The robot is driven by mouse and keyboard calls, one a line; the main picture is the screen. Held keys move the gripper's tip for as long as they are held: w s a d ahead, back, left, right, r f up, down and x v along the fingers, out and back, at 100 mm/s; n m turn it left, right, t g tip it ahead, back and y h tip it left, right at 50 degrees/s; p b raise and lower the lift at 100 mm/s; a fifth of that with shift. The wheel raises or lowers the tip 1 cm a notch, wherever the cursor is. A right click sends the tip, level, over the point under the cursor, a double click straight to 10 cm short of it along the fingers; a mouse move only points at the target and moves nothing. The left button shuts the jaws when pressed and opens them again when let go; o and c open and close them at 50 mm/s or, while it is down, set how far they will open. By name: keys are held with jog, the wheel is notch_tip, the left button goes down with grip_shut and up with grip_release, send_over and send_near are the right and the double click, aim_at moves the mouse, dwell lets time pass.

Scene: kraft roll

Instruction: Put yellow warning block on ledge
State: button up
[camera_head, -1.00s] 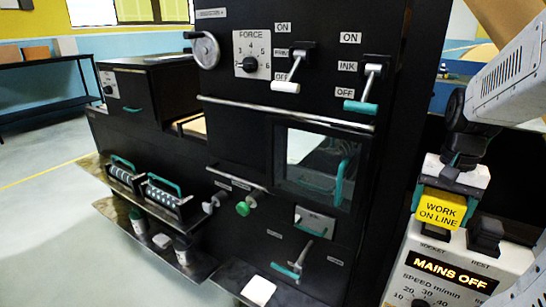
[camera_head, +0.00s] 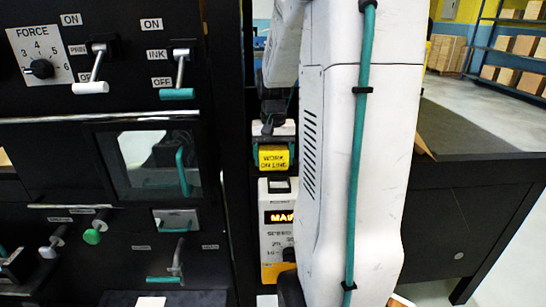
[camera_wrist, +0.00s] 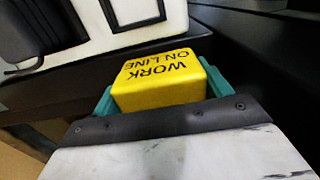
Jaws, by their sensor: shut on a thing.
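The yellow warning block (camera_head: 274,157) reads "WORK ON LINE". It is held in my gripper (camera_head: 272,147), just above the white control box with the lit display. In the wrist view the yellow block (camera_wrist: 165,80) sits between the teal fingers of my gripper (camera_wrist: 163,95), which are shut on its two sides. I cannot tell whether the block touches anything below it. I cannot tell for sure which surface is the ledge; a dark metal shelf (camera_head: 120,298) runs along the machine's lower front, partly cut off by the frame.
The white control box (camera_head: 275,235) has a lit display, partly hidden behind my arm. The black machine front carries a white-handled lever (camera_head: 92,88), a teal-handled lever (camera_head: 178,93), a window (camera_head: 150,165) and a green knob (camera_head: 92,237). A dark bench (camera_head: 475,190) stands at right.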

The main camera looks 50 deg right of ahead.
aim_at(274, 148)
jog(key=o, duration=1.1)
jog(key=shift+f, duration=0.15)
notch_tip(274, 148, up, 12)
jog(key=shift+r, duration=0.2)
